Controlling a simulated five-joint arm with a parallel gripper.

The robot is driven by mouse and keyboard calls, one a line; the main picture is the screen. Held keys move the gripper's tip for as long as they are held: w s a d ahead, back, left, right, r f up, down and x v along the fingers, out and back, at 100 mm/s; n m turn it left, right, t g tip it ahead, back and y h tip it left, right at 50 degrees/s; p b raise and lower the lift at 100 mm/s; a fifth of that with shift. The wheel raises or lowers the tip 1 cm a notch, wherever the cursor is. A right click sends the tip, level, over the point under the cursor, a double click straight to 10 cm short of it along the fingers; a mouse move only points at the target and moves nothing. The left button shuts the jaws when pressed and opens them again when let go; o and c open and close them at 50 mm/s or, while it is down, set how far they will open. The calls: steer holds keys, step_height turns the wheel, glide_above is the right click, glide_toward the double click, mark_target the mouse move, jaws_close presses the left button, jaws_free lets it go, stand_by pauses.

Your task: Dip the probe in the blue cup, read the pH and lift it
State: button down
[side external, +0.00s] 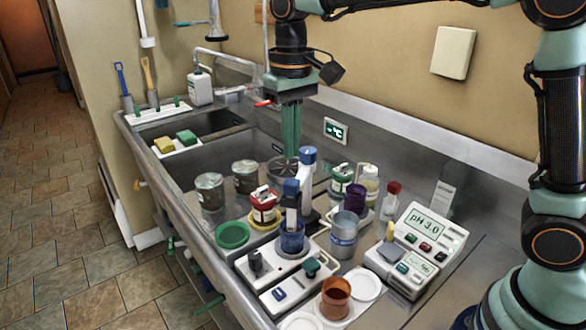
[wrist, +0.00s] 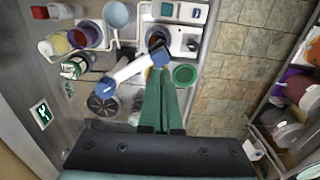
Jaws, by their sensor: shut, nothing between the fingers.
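The blue cup (side external: 292,240) stands on a white block near the middle of the bench. A dark probe with a blue top (side external: 291,190) stands upright in it; its lower end is hidden. The meter (side external: 425,230) at right shows "pH 3.0". My gripper (side external: 290,154) points down, shut and empty, above and behind the probe. Its tips are close to the blue cap of a white post (side external: 306,180); I cannot tell whether they touch.
Several jars and buckets crowd around, including a red-lidded jar (side external: 264,205), a green dish (side external: 232,235), a grey-blue pail (side external: 344,235) and a copper cup (side external: 335,297). A sink (side external: 195,122) lies behind at left. The wall runs along the back.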

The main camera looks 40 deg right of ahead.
mark_target(291, 181)
stand_by(0.4)
steer(key=c, duration=1.1)
jaws_free()
steer(key=o, duration=0.5)
steer(key=shift+r+n, duration=0.3)
steer(key=shift+n, duration=0.1)
steer(key=shift+o, duration=0.2)
step_height(291, 181, up, 4)
steer(key=n, duration=0.6)
step_height(291, 181, down, 12)
steer(key=shift+r, duration=0.1)
jaws_close()
